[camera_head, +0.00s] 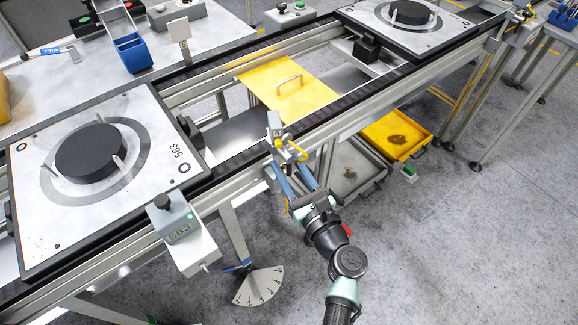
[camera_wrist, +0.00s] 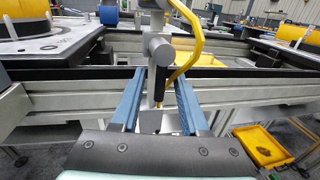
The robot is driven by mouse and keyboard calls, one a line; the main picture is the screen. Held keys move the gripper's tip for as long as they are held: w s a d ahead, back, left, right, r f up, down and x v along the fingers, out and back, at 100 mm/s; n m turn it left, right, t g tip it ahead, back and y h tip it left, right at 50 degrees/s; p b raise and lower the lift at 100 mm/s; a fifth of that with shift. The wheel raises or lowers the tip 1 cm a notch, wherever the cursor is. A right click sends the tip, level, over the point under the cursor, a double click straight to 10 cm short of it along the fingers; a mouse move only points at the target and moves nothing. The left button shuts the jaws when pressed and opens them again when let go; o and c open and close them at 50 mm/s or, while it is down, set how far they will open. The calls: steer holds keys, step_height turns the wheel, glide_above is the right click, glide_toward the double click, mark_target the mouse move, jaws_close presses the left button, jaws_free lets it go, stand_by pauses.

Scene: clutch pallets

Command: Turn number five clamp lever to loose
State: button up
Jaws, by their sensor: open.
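The clamp (camera_head: 278,141) with a small number plate (camera_head: 275,120) stands on the near rail of the conveyor in the head view; I cannot read the number surely. In the wrist view the grey clamp body (camera_wrist: 159,45) is straight ahead, and its dark lever (camera_wrist: 160,84) hangs down from it. A yellow curved tube (camera_wrist: 194,42) bends beside it on the right. My gripper (camera_wrist: 157,75) is open, with one blue finger on each side of the lever; contact is not visible. My gripper (camera_head: 292,169) is just in front of the rail in the head view.
A pallet marked 583 (camera_head: 146,184) lies on the conveyor at left, another pallet (camera_head: 449,43) at the back. A grey box (camera_head: 174,222) projects from the near rail. A yellow handled plate (camera_head: 305,98) lies between rails. A yellow tray (camera_head: 382,125) sits lower right.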

jaws_close()
steer(key=shift+d+f+n+b, duration=0.15)
steer(key=shift+n+b, duration=0.15)
steer(key=shift+b, duration=0.3)
steer(key=shift+w+d+f+n+b, duration=0.15)
steer(key=shift+n+b, duration=0.45)
steer(key=shift+b, duration=0.3)
steer(key=shift+w+d+r+n+y+b, duration=0.35)
steer(key=shift+r+n+y+b, duration=0.25)
steer(key=shift+n+b, duration=2.15)
steer(key=shift+w+d+r+n+y+b, duration=0.2)
steer(key=shift+d+r+n+y+b, duration=0.3)
steer(key=shift+n+b, duration=2.2)
steer(key=shift+w+d+r+n+y+b, duration=0.3)
steer(key=shift+r+n+y+b, duration=0.35)
steer(key=shift+n+b, duration=2.05)
steer(key=shift+b, duration=0.3)
